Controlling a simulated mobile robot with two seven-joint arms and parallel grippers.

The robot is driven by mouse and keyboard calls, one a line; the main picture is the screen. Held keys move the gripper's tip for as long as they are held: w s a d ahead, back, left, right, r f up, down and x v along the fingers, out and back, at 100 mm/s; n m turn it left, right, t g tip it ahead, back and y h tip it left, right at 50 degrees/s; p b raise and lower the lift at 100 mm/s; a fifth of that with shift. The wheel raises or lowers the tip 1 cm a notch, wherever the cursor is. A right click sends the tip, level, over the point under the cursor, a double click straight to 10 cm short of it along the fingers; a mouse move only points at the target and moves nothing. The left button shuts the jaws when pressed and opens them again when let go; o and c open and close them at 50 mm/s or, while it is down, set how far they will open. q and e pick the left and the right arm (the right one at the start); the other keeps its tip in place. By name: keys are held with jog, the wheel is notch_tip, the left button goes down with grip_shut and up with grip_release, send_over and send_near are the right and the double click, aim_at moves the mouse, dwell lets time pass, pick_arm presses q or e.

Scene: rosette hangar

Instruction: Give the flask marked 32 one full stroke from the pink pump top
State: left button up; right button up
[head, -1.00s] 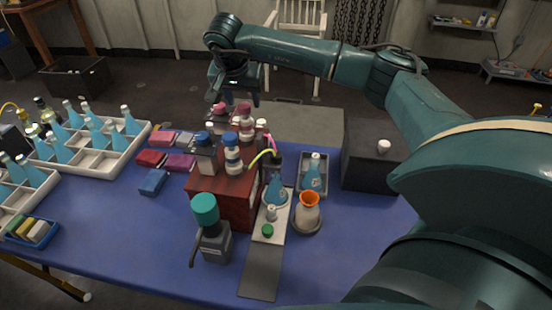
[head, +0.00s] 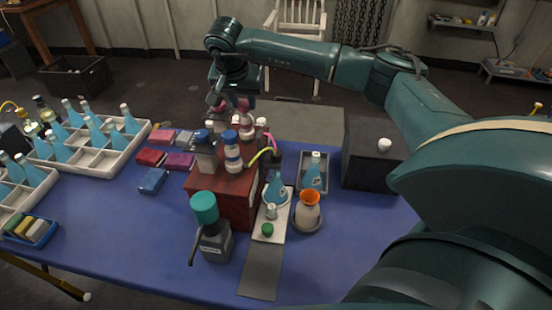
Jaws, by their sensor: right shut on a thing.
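My right gripper (head: 232,98) reaches down from above at the back of the red box (head: 238,208). It is shut on a pink top (head: 243,105) among the bottles there; its fingers partly hide the top. Flask numbers are too small to read. My left gripper is out of view.
Bottles with blue caps (head: 231,150) crowd the box top. A teal-topped grey pump (head: 206,225) stands front left and an orange-rimmed vessel (head: 308,212) front right. White racks (head: 118,148) of blue bottles fill the left.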

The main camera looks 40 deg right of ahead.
jog(key=shift+r, duration=0.2)
jog(key=shift+r+p, duration=0.35)
jog(key=shift+p, duration=0.1)
jog(key=shift+r+p, duration=0.4)
jog(key=shift+r, duration=0.15)
jog(key=shift+f+b, duration=0.65)
jog(key=shift+f, duration=0.5)
jog(key=o, duration=0.8)
jog(key=shift+c, duration=0.2)
jog(key=shift+r, duration=0.1)
jog(key=shift+r+p, duration=2.8)
jog(key=shift+r, duration=0.7)
